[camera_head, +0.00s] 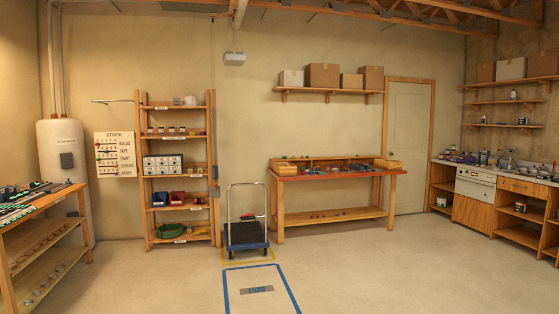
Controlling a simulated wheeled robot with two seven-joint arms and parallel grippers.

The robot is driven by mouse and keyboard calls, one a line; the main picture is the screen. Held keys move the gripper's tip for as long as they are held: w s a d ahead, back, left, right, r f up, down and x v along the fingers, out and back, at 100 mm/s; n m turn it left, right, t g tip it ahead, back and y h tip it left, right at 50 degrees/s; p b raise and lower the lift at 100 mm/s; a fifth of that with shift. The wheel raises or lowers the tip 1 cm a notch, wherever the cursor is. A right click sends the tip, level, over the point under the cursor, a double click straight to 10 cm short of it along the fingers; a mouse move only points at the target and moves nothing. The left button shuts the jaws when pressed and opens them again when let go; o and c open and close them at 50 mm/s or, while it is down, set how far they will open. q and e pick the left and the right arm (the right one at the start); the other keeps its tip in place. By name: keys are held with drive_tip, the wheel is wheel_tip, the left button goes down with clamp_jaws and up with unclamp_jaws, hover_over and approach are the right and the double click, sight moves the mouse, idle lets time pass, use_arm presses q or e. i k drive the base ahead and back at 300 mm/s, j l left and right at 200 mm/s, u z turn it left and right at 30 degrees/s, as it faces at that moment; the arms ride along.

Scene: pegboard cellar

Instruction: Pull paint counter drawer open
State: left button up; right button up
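A counter with a grey top (447,162) runs along the right wall, with bottles, cans and small items on it. A wooden drawer front (516,186) with a small dark handle sits just under the top and looks shut. To its left is a white panelled unit (476,177) with a wooden door (473,213) below it. The counter is far across the room from me. Neither of my grippers is in view.
A flat platform trolley (246,236) stands mid-room behind a blue-taped floor rectangle (226,290). A wooden workbench (338,176) stands at the back wall, a shelf rack (180,217) left of it. A bench (40,200) is at far left. The floor (400,270) toward the counter is clear.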

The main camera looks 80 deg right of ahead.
sight(540, 191)
drive_tip(key=l+z, duration=0.25)
drive_tip(key=z, duration=0.15)
drive_tip(key=k+l+z, duration=0.1)
drive_tip(key=l+z, duration=0.15)
drive_tip(key=z, duration=0.15)
drive_tip(key=l+z, duration=0.25)
drive_tip(key=z, duration=0.15)
drive_tip(key=l+z, duration=0.25)
drive_tip(key=z, duration=0.15)
drive_tip(key=i+l+z, duration=0.1)
drive_tip(key=z, duration=0.35)
drive_tip(key=i+l+z, duration=0.25)
drive_tip(key=l+z, duration=0.15)
drive_tip(key=i+l+z, duration=1)
drive_tip(key=i+z, duration=0.15)
drive_tip(key=z, duration=0.15)
drive_tip(key=i+z, duration=0.15)
drive_tip(key=i, duration=5.2)
drive_tip(key=i+j+z, duration=0.25)
drive_tip(key=i+z, duration=0.25)
drive_tip(key=i, duration=0.4)
drive_tip(key=i+j+z, duration=0.5)
drive_tip(key=i, duration=0.4)
drive_tip(key=i+j+z, duration=0.5)
drive_tip(key=i+j, duration=0.2)
drive_tip(key=j, duration=0.3)
